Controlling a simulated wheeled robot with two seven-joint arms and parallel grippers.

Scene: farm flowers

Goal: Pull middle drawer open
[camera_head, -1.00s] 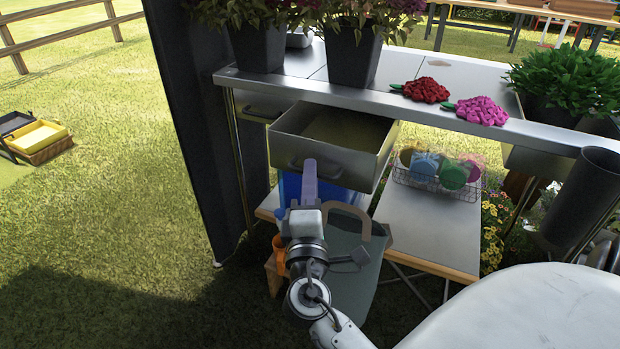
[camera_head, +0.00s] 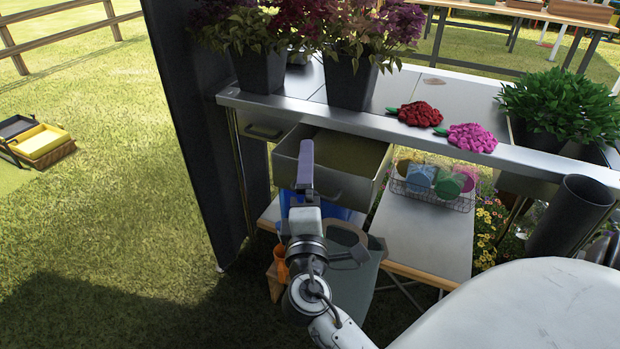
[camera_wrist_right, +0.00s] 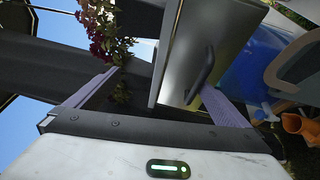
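The middle drawer (camera_head: 350,187) is a grey metal drawer under the steel table top, and it stands pulled out, its inside visible from above. Its bar handle (camera_wrist_right: 202,76) shows on its front in the right wrist view. My right gripper (camera_head: 305,165) is in front of the drawer, its purple finger covering the left part of the front. In the right wrist view my right gripper (camera_wrist_right: 155,98) has its two fingers wide apart, with the drawer front (camera_wrist_right: 185,50) beyond them. The handle is near the right-hand finger; contact cannot be told. My left gripper is not in view.
A shut drawer (camera_head: 262,131) is to the left. Below are a wire basket (camera_head: 432,190), a low bench (camera_head: 430,235) and a watering can (camera_head: 355,280).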

